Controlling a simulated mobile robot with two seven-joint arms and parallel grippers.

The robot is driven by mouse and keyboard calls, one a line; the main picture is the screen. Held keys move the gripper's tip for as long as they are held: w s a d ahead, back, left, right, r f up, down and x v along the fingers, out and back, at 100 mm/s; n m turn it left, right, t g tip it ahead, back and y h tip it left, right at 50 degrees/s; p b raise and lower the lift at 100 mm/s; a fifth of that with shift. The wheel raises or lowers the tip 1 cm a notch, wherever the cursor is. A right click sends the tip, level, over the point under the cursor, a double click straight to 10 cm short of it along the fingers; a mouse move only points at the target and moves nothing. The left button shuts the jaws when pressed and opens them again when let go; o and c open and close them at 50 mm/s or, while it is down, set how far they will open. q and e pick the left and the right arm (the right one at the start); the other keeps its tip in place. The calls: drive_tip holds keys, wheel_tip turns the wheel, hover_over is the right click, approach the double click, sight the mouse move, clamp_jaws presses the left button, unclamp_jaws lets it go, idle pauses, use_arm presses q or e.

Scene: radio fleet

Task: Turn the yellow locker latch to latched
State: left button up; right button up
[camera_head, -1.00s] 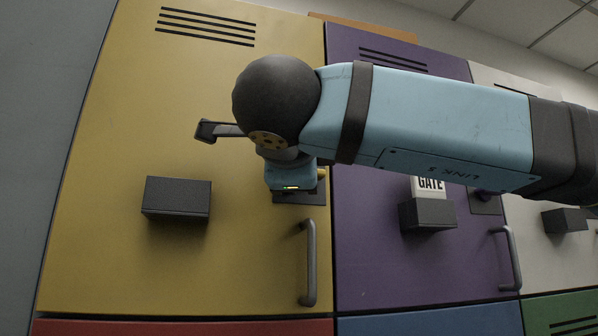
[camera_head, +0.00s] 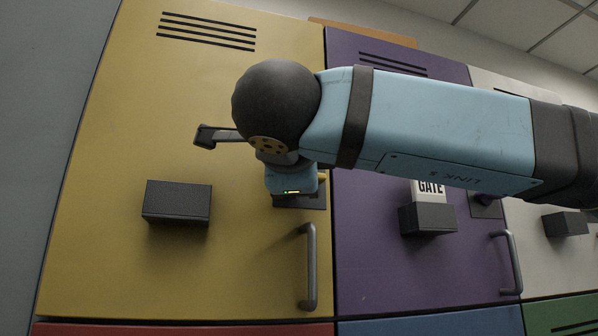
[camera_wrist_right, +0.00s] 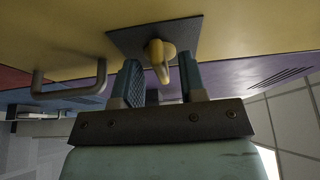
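The yellow locker door (camera_head: 110,130) fills the left of the head view. Its latch is a small yellow knob on a dark square plate (camera_head: 312,200), mostly hidden behind my right wrist. In the right wrist view, the yellow latch knob (camera_wrist_right: 161,70) stands out from its dark plate (camera_wrist_right: 120,42). My right gripper (camera_wrist_right: 159,64) is open, with one blue finger on each side of the knob. Gaps seem to show between knob and fingers. In the head view, the right fingers are hidden behind the wrist. My left gripper is not in view.
A grey handle (camera_head: 308,268) sits below the latch, and a dark box (camera_head: 176,203) juts from the yellow door at left. The purple locker (camera_head: 375,270) at right has a dark box (camera_head: 428,219) with a "GATE" card and its own handle (camera_head: 510,262).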

drive_tip(key=s+a, duration=0.1)
drive_tip(key=s, duration=1.2)
drive_tip(key=shift+s+b, duration=0.3)
drive_tip(key=shift+b, duration=0.15)
drive_tip(key=shift+f, duration=0.1)
